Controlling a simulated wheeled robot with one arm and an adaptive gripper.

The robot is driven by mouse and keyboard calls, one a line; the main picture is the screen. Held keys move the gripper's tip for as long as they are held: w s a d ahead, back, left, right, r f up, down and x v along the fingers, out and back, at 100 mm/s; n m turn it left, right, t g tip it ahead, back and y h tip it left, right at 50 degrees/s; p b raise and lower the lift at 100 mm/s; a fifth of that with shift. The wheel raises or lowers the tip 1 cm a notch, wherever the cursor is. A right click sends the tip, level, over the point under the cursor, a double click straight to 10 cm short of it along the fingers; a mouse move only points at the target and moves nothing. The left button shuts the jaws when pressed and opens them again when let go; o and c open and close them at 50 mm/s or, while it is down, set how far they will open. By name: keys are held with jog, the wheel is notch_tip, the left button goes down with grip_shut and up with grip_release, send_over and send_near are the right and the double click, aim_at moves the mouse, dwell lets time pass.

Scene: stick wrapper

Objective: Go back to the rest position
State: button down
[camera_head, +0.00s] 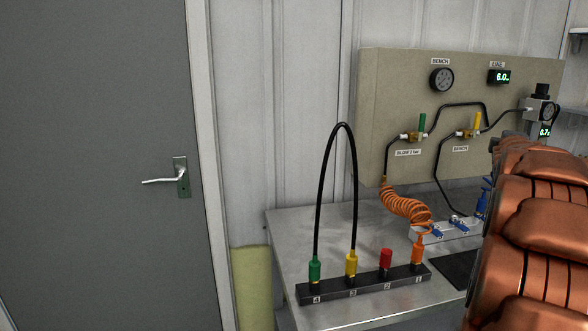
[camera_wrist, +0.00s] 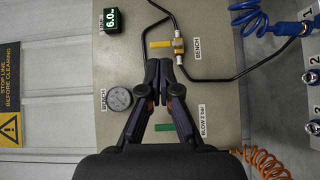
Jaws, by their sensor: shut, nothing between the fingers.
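My gripper (camera_wrist: 159,82) shows in the wrist view with its two dark fingers drawn together and nothing between them. It is in front of the beige panel (camera_wrist: 220,80), between the yellow valve handle (camera_wrist: 160,44) and the green valve handle (camera_wrist: 166,127). I cannot tell whether it touches the panel. In the head view my copper-coloured arm fills the right side, and my gripper does not show there. The panel (camera_head: 385,80) stands at the back of the bench, with the green handle (camera_head: 421,123) and the yellow handle (camera_head: 477,122) upright.
A metal bench (camera_head: 290,232) carries a black block (camera_head: 332,289) with green, yellow, red and orange fittings. A black hose (camera_head: 322,170) arches above it. An orange coiled hose (camera_head: 403,206) hangs from the panel. A grey door (camera_head: 90,120) is at the left.

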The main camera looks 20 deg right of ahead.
jog(key=a+f+m+g+y+p, duration=0.25)
jog(key=a+f+y, duration=0.35)
jog(key=a, duration=1.1)
jog(key=a+f+m+g+y+p, duration=0.3)
jog(key=a+f, duration=0.5)
jog(key=a, duration=0.9)
jog(key=s+a+f+g+y+p, duration=0.1)
jog(key=s+a+f+y+p, duration=0.15)
jog(key=s+a, duration=0.45)
jog(key=s+a+f+g+y+p, duration=0.1)
jog(key=s+a+f+g+p, duration=0.15)
jog(key=s+a, duration=0.45)
jog(key=s+a+f+m+g+y+p, duration=0.1)
jog(key=s+a+f+g, duration=0.1)
jog(key=s+a, duration=0.8)
jog(key=s+g, duration=0.1)
jog(key=s, duration=0.2)
jog(key=shift+s+a+g+y, duration=0.3)
jog(key=shift+s+a+y, duration=0.05)
jog(key=shift+m, duration=0.25)
